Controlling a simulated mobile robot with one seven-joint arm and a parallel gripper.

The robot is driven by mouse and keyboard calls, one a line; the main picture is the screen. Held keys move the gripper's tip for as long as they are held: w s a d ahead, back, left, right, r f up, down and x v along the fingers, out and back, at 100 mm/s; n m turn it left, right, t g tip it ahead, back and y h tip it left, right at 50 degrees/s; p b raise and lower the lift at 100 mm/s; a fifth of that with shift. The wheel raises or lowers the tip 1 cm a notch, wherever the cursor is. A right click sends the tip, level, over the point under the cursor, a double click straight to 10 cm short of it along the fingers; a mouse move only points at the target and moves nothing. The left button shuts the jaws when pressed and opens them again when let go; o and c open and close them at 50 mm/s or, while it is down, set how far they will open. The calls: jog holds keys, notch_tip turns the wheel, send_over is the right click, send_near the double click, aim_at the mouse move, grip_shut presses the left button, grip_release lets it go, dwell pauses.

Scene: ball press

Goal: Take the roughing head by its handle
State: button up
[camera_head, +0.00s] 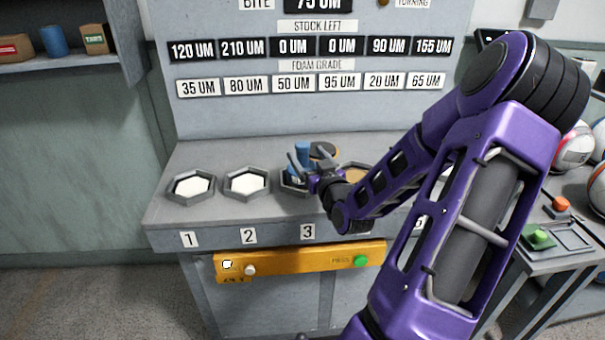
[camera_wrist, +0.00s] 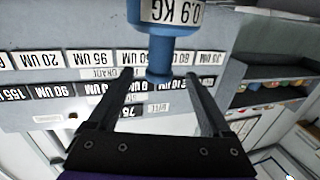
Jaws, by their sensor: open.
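A blue tool with a cylindrical body (camera_head: 302,154) stands at the third hexagonal tray, partly hidden by my gripper; I take it to be the roughing head. In the wrist view the blue tool (camera_wrist: 174,38) carries a white label reading 0.9 KG, and a narrower blue neck (camera_wrist: 158,62) lies between the fingertips. My gripper (camera_head: 308,163) is at the tool, its two dark fingers apart, one on either side of it. In the wrist view my gripper (camera_wrist: 160,78) shows a gap beside the neck on both sides. I cannot tell whether any finger touches it.
Hexagonal trays with white pads, one (camera_head: 190,188) and two (camera_head: 247,185), stand to the left on the grey bench (camera_head: 160,221). A dark and tan disc (camera_head: 324,150) is just behind the tool. A yellow panel (camera_head: 305,262) with buttons is below. The labelled board rises behind.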

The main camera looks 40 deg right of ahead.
aim_at(299, 142)
jog(key=shift+x, duration=3.5)
jog(key=shift+d, duration=0.1)
grip_shut()
jog(key=shift+r, duration=0.1)
